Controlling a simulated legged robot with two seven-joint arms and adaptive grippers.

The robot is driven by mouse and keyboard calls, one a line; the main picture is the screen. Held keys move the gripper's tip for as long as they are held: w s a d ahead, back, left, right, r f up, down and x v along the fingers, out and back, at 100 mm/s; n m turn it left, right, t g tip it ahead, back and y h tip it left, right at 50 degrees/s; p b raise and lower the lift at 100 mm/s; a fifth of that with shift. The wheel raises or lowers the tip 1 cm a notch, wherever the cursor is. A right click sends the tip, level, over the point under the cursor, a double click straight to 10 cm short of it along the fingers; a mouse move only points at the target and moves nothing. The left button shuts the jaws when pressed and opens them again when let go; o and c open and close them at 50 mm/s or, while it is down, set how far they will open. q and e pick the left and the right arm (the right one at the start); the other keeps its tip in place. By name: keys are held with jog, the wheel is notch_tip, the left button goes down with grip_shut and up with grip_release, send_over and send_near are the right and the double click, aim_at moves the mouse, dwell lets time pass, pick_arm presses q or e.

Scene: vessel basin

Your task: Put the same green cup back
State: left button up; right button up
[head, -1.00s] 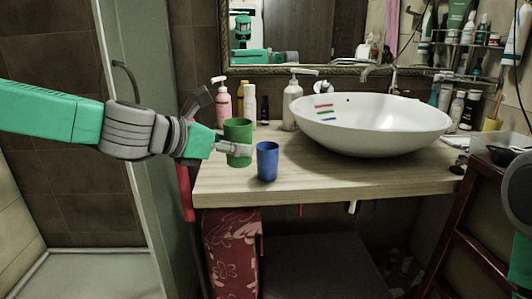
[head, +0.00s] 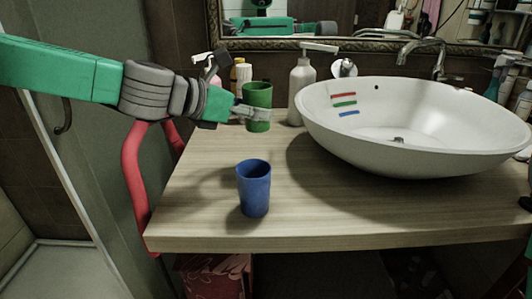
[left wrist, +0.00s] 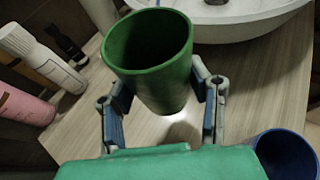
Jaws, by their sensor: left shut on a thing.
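The green cup (head: 257,95) is upright at the back left of the counter, left of the basin. My left gripper (head: 250,112) is shut on its side; the left wrist view shows one finger on each side of the green cup (left wrist: 148,55), which looks empty. I cannot tell whether its base touches the counter. The blue cup (head: 254,188) stands upright and apart near the counter's front edge; part of it shows in the left wrist view (left wrist: 287,155). My right gripper is not in view.
The white basin (head: 420,155) fills the counter's right side, with coloured strips inside. A soap dispenser (head: 302,90) and several bottles stand at the back, behind and beside the green cup. The wooden counter (head: 330,215) is clear around the blue cup. A red bar (head: 133,185) stands left of it.

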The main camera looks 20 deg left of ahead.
pick_arm(q)
notch_tip(320, 180, down, 6)
jog(key=shift+a+r+b, duration=0.1)
jog(key=shift+r+b, duration=0.15)
jog(key=shift+b, duration=1)
jog(key=shift+w+a+f, duration=0.1)
jog(key=shift+f, duration=0.5)
notch_tip(320, 180, down, 3)
jog(key=shift+f+b, duration=0.15)
jog(key=shift+b, duration=0.75)
jog(key=o, duration=1.2)
